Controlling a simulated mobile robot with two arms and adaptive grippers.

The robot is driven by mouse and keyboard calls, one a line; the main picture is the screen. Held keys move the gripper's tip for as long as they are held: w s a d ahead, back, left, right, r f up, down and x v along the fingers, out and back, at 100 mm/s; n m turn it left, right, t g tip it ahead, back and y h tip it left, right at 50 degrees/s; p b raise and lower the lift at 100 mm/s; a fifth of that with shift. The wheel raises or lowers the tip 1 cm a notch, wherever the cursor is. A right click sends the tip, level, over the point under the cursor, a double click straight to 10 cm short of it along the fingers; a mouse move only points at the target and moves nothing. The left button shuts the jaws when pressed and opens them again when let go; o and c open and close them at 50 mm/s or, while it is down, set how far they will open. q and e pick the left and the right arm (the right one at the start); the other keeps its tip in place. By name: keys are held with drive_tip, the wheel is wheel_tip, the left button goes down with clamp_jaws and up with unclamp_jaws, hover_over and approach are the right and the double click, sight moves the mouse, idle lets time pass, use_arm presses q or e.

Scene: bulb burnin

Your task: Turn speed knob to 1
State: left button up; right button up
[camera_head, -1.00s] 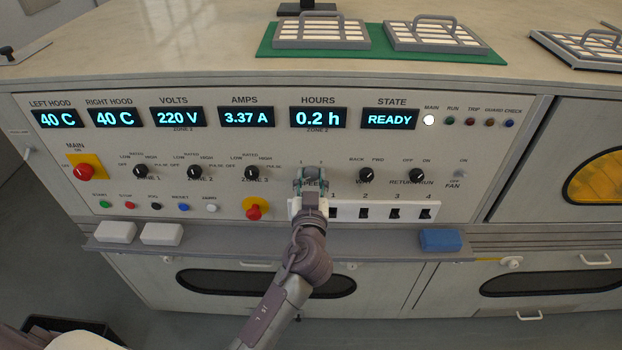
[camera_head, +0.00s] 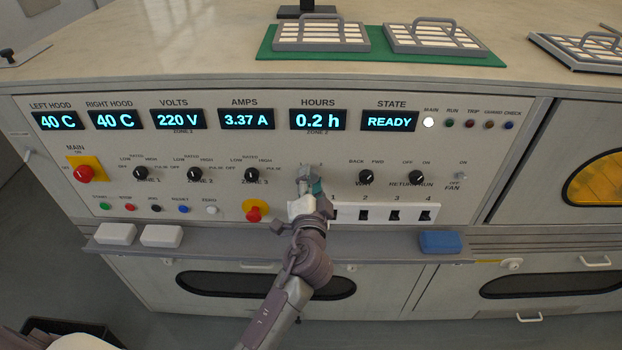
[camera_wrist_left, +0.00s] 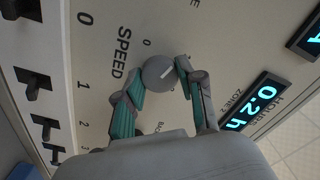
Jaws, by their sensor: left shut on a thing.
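Which number the pointer line meets I cannot tell. My right gripper is not in view.
The STATE display (camera_head: 390,121) reads READY. Zone 3's knob (camera_head: 252,174) is to the left and the WAY knob (camera_head: 366,177) to the right. The numbered switch strip (camera_head: 380,214) is close below right. A ledge with a blue block (camera_head: 440,241) runs below the panel.

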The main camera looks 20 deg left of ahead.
use_arm(q)
drive_tip(key=shift+m+p, duration=0.55)
drive_tip(key=shift+m, duration=1.75)
drive_tip(key=o, duration=1.1)
drive_tip(key=shift+o, duration=0.2)
drive_tip(key=v, duration=1.2)
